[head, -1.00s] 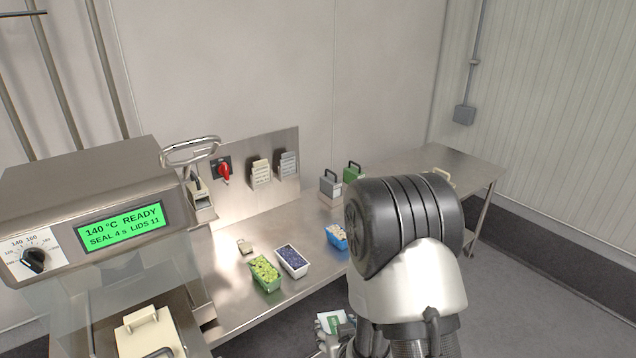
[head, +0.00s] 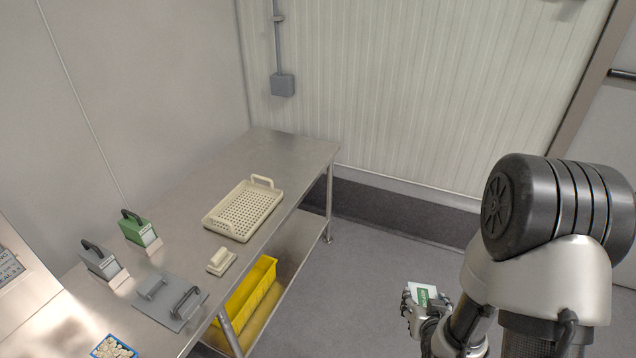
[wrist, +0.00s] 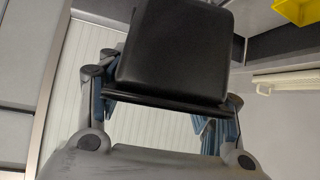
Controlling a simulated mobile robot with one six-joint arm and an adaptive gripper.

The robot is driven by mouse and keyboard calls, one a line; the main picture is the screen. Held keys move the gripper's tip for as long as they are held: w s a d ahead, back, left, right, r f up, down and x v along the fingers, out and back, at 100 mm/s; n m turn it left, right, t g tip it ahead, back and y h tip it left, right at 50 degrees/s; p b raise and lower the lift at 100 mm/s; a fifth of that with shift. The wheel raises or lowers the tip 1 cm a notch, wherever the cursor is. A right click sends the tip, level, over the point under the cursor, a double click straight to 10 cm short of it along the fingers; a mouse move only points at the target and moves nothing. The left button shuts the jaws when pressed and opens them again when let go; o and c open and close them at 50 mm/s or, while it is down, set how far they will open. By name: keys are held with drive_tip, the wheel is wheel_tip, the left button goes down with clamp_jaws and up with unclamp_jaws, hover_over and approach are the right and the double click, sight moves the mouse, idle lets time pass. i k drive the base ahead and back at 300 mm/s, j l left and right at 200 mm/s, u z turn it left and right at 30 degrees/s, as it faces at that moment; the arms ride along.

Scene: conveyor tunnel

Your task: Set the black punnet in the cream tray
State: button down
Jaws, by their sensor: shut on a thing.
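The black punnet (wrist: 175,50) fills the upper middle of the wrist view. My gripper (wrist: 165,105) is shut on it, with fingers on both sides near its rim. In the head view my gripper (head: 424,308) is low at the right, over the floor and apart from the table. A white and green label or lid (head: 423,296) shows at the gripper; the punnet's black sides are hard to see there. The cream tray (head: 243,208), perforated and empty, lies on the far part of the steel table. A cream edge with a handle (wrist: 285,80) at the wrist view's right looks like this tray.
The steel table (head: 190,190) also holds a small cream handled block (head: 221,261), a grey plate with handles (head: 170,301), and green (head: 139,229) and grey (head: 100,261) handled blocks. A yellow bin (head: 250,290) sits on the lower shelf. Floor between gripper and table is clear.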

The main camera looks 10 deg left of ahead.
sight(224, 216)
drive_tip(key=i+l+z, duration=0.15)
drive_tip(key=i, duration=1.5)
drive_tip(key=i+j+u, duration=0.15)
drive_tip(key=i+u, duration=0.3)
drive_tip(key=i+j+u, duration=0.1)
drive_tip(key=i+u, duration=0.15)
drive_tip(key=u, duration=0.2)
drive_tip(key=i+l+u, duration=0.1)
drive_tip(key=i+u, duration=0.3)
drive_tip(key=i+l+u, duration=0.2)
drive_tip(key=u, duration=0.25)
drive_tip(key=i+u, duration=0.4)
drive_tip(key=i+l+u, duration=0.15)
drive_tip(key=i+u, duration=0.3)
drive_tip(key=i, duration=0.1)
